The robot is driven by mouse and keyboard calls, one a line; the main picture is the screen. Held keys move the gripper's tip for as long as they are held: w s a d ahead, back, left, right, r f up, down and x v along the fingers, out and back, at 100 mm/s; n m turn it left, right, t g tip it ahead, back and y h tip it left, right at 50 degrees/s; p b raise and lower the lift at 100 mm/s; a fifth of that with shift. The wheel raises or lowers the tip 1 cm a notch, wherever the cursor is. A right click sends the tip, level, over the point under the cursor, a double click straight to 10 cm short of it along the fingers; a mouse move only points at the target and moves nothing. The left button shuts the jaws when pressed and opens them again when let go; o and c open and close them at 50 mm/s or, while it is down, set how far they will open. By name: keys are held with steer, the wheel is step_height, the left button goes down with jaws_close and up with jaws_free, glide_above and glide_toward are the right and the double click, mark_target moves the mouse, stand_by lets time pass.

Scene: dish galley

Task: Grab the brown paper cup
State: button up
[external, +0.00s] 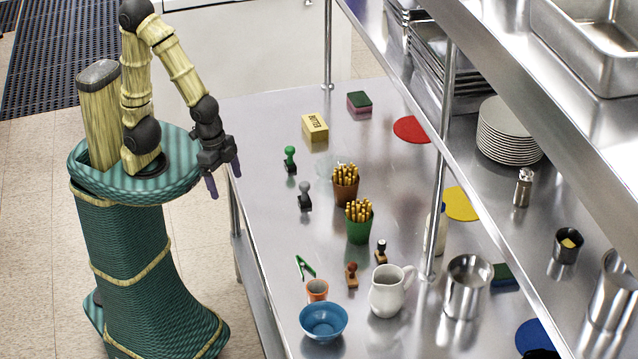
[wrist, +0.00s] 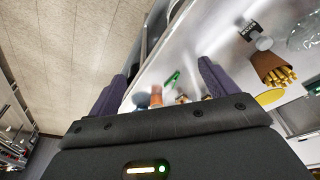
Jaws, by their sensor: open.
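A brown paper cup (external: 345,189) holding several yellow fries stands upright on the steel table. It also shows at the right of the wrist view (wrist: 266,64). My gripper (external: 225,182) is open and empty, its dark purple fingers pointing down by the table's left edge, left of the brown cup and well apart from it.
A green cup of fries (external: 359,226) stands just in front of the brown cup. A clear glass item (external: 325,167) is close behind-left of it. A grey stamp (external: 304,197) and green stamp (external: 290,160) stand between it and my gripper. A shelf post (external: 437,165) rises to the right.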

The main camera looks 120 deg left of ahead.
steer(key=w+v, duration=0.1)
steer(key=v, duration=0.3)
steer(key=w+a+f+n+t+h+b, duration=0.25)
steer(key=w+a+n+h, duration=0.7)
steer(key=a+n, duration=0.7)
steer(key=a+r+n+t+b, duration=0.25)
steer(key=a+n+t, duration=1)
steer(key=a, duration=0.75)
steer(key=f, duration=0.5)
steer(key=f+g, duration=0.1)
steer(key=f, duration=0.4)
steer(key=d+f+n+g+p, duration=0.1)
steer(key=f, duration=0.4)
steer(key=shift+w+f+y, duration=0.25)
steer(key=shift+w, duration=0.05)
steer(key=shift+r, duration=0.1)
